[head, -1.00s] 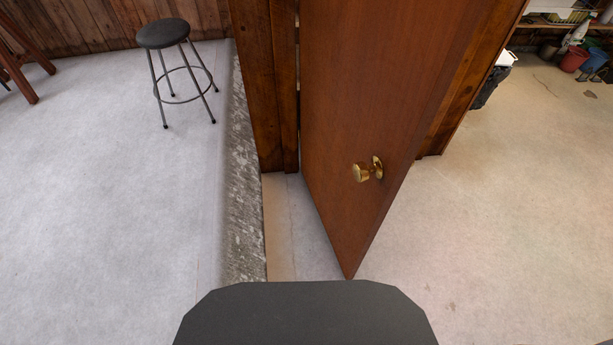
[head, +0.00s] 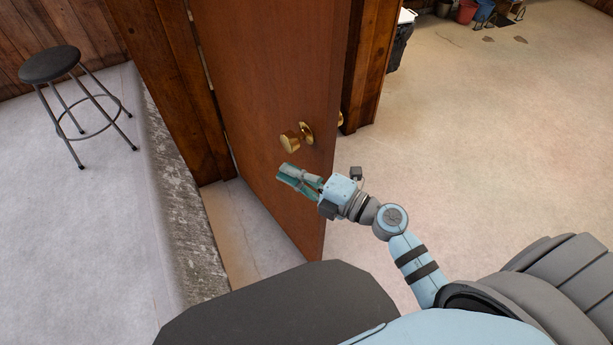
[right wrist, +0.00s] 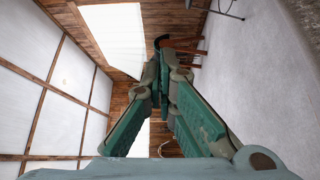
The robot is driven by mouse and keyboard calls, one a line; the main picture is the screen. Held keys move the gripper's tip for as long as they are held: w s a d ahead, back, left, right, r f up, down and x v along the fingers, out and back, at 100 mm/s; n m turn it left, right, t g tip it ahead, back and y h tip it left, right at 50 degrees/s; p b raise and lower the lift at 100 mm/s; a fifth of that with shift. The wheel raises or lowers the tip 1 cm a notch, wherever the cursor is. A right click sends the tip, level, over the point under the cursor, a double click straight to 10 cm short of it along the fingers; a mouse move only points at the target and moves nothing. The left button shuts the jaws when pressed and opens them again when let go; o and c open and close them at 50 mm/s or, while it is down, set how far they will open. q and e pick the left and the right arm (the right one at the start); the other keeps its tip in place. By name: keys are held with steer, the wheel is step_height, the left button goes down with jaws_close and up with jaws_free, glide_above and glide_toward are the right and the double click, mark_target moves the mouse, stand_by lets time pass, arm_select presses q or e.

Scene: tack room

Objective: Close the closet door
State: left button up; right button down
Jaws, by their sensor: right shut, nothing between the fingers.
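The closet door (head: 265,90) is a brown wooden panel standing ajar in the middle of the head view. Its brass knob (head: 297,137) faces me, and part of a second knob (head: 340,118) shows past its free edge. My right gripper (head: 281,173) is in front of the door face, just below and left of the brass knob. Its teal fingers are shut and empty. I cannot tell whether they touch the door. In the right wrist view the fingertips (right wrist: 162,45) meet, and the door is not seen there. My left gripper is not in view.
A dark wooden door frame (head: 180,90) stands left of the door, beside a low rough stone edge (head: 185,215). A round black stool (head: 50,65) stands at left. Buckets (head: 467,11) and a dark bin (head: 402,40) are at the back. Floor at right is clear.

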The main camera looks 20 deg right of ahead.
steer(key=w, duration=0.2)
steer(key=w+d+b, duration=0.1)
steer(key=w, duration=0.2)
steer(key=shift+s, duration=0.1)
